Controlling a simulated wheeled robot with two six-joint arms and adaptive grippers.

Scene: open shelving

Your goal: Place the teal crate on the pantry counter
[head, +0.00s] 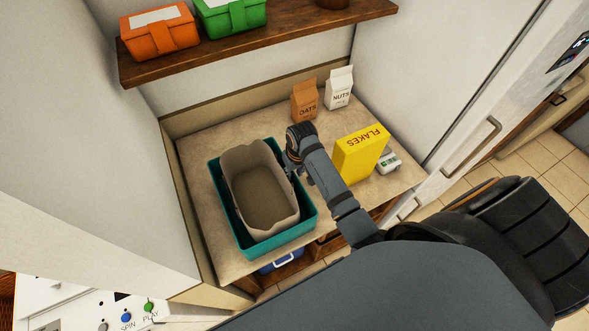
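The teal crate (254,246) sits on the pantry counter (208,178), toward its left side. A beige open bin (262,196) stands inside the crate, and its inside looks empty. My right gripper (291,167) is at the right side of the crate and bin, close to their rims. Its fingers are small and partly hidden by the wrist, so I cannot tell whether they are open, shut or touching a rim. My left gripper is not in view.
A yellow FLAKES box (358,154) and small scale (387,163) stand right of my arm. OATS (305,101) and NUTS (339,88) bags stand at the back. A wooden shelf (270,45) overhangs with orange (160,37) and green (232,18) boxes. Walls flank the counter.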

